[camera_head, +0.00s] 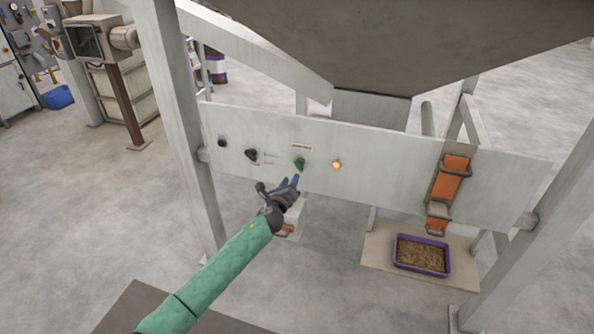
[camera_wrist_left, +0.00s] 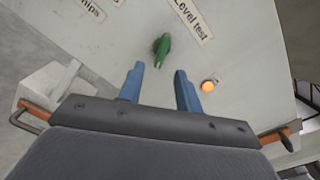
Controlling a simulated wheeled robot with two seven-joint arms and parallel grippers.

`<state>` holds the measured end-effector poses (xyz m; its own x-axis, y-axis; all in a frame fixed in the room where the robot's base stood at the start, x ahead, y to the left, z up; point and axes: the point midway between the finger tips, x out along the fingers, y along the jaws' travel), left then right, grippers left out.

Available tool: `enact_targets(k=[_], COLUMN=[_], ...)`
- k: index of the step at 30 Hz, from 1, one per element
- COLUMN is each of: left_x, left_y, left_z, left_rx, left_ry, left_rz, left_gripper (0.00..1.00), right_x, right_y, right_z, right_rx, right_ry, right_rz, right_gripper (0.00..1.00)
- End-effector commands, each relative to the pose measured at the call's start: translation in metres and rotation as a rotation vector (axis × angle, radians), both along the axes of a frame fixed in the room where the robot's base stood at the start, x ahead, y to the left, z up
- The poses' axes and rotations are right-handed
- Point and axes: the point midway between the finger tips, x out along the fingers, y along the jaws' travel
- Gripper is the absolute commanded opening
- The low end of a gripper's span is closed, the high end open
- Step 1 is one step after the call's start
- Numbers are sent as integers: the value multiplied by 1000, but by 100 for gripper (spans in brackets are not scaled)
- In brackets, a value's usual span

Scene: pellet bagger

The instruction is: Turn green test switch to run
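The green test switch (camera_head: 299,163) sits on the pale panel (camera_head: 390,160) under a small label. In the left wrist view the green switch (camera_wrist_left: 162,48) is a knob set at a slant, beside a label reading "Level test". My left gripper (camera_head: 291,182) is just below the switch in the head view. Its two blue fingers (camera_wrist_left: 160,88) are apart with nothing between them, and the switch lies beyond the tips, apart from them. My right gripper is not in view.
A lit orange lamp (camera_head: 336,165) is right of the switch. Black knobs (camera_head: 251,154) are to its left. An orange chute part (camera_head: 449,180) is on the panel's right. A purple tray (camera_head: 421,256) of pellets stands below. Grey posts flank the panel.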

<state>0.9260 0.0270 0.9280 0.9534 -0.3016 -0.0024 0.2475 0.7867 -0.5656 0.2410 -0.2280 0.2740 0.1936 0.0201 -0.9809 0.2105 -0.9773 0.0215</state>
Motion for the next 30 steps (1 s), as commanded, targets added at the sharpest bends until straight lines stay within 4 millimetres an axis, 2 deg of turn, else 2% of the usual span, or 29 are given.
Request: enact_targets(k=[8,21,30], left_x=[6,57,73], left_y=[-4,-21,-26], left_z=[1,1,0], left_rx=[76,73,74], left_ry=[-27,-26,-25], left_rz=[-9,-8,-8], left_gripper=[35,35,35], right_x=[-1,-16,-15], right_y=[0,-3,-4], right_z=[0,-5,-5], right_rx=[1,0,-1], right_ry=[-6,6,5], right_rz=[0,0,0], right_gripper=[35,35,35])
